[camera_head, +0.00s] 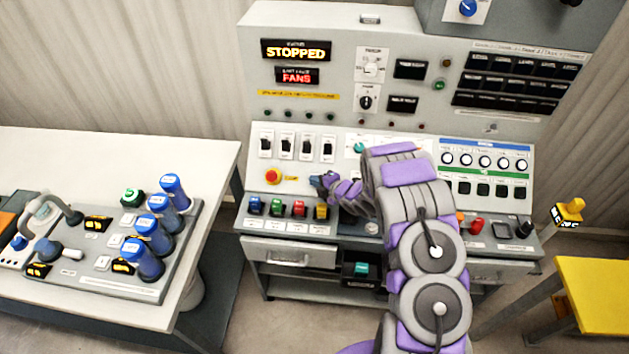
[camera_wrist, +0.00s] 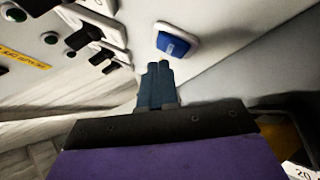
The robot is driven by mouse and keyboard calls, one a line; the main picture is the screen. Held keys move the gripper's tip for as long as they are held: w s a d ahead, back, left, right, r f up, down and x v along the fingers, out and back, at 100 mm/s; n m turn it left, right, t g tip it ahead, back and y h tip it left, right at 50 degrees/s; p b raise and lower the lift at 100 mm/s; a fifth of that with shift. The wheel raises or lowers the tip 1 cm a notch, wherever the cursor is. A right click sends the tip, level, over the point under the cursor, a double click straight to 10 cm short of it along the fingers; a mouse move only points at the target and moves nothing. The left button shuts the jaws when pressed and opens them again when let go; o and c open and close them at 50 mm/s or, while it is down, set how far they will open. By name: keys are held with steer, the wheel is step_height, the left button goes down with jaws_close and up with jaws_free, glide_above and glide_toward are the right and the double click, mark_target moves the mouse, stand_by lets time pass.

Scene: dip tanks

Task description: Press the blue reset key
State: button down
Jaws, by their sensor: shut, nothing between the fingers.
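The blue key (camera_head: 257,206) is at the left end of a row of coloured keys on the console's lower ledge. In the wrist view a blue key (camera_wrist: 173,44) in a pale frame shows just beyond my fingertips, slightly to their right. My gripper (camera_head: 315,181) is shut and empty, above the right part of the key row, its fingers pointing left. The shut fingers also show in the wrist view (camera_wrist: 158,68). The console display (camera_head: 296,51) reads STOPPED, and a smaller one (camera_head: 297,75) reads FANS.
Green (camera_head: 277,208), red (camera_head: 299,208) and yellow (camera_head: 321,212) keys follow beside the blue one. A red stop button (camera_head: 273,176) and black switches (camera_head: 287,144) sit above them. A bench with blue-topped handles (camera_head: 147,261) stands left; a yellow stool (camera_head: 597,295) stands right.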

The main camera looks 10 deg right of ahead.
steer(key=shift+w+d+f+b, duration=0.1)
steer(key=shift+w+f+b, duration=0.15)
steer(key=shift+b, duration=0.1)
steer(key=shift+w+f, duration=0.2)
steer(key=shift+f, duration=0.1)
stand_by(0.8)
stand_by(0.5)
steer(key=shift+s+r+b, duration=0.4)
steer(key=shift+s+r, duration=0.05)
steer(key=shift+r, duration=0.15)
steer(key=s+r, duration=0.1)
steer(key=r, duration=0.1)
steer(key=s+a+r, duration=0.1)
steer(key=s+r, duration=0.1)
steer(key=shift+a, duration=0.1)
stand_by(0.4)
